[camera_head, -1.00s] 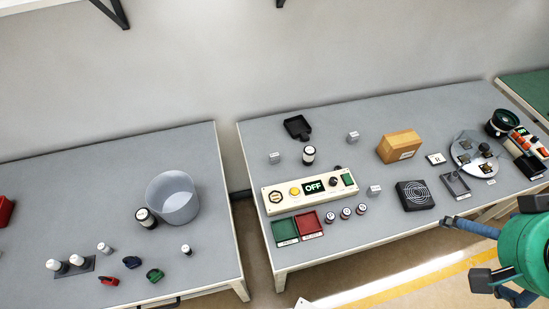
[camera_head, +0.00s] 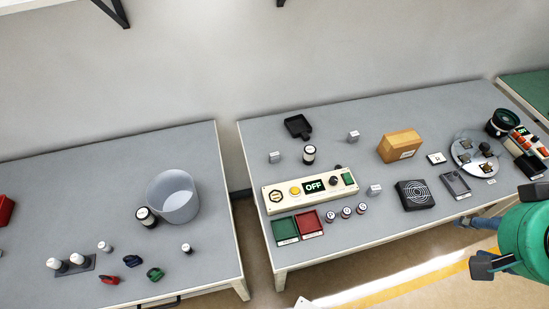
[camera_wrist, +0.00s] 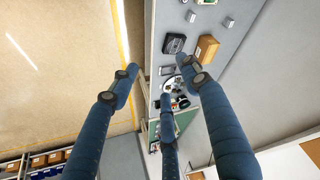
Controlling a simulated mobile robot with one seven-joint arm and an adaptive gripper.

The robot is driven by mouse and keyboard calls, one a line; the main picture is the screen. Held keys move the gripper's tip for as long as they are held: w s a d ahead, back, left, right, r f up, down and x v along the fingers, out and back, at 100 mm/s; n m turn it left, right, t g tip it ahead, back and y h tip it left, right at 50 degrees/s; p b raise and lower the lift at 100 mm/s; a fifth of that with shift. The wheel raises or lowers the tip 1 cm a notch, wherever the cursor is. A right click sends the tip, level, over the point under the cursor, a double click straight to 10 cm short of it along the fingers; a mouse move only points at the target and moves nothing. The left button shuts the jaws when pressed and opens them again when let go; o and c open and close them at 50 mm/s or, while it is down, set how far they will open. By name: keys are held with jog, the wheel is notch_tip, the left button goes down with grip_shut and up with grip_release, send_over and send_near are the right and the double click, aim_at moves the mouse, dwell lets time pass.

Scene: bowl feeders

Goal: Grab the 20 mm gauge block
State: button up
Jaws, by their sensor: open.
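Three small light-grey labelled blocks stand on the right table: the left block (camera_head: 275,157), the back block (camera_head: 353,137) and the front block (camera_head: 375,190) beside the OFF panel. Their labels are too small to read, so I cannot tell which is 20 mm. Two small grey blocks also show in the wrist view, one near the top (camera_wrist: 190,16) and one right of it (camera_wrist: 229,22). My gripper (camera_head: 474,244) is at the lower right, off the table's front edge and well away from the blocks. In the wrist view its blue fingers (camera_wrist: 160,80) are spread and empty.
The OFF control panel (camera_head: 309,190), green tray (camera_head: 285,230), red tray (camera_head: 309,223), several small cylinders (camera_head: 346,212), a black grille box (camera_head: 414,194) and a wooden box (camera_head: 400,145) stand on the right table. A gap separates it from the left table (camera_head: 100,200).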

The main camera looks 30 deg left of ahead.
jog(key=w+a+f+m+g+y, duration=0.1)
jog(key=w+a+f+m+g, duration=0.15)
jog(key=w+a, duration=1.65)
jog(key=m+g+h, duration=0.1)
jog(key=m+g, duration=0.2)
jog(key=m, duration=0.3)
send_over(275, 155)
notch_tip(275, 155, down, 31)
jog(key=shift+f+n, duration=0.15)
jog(key=shift+n, duration=0.1)
jog(key=shift+f, duration=0.1)
jog(key=shift+f, duration=4.2)
jog(key=shift+f, duration=0.1)
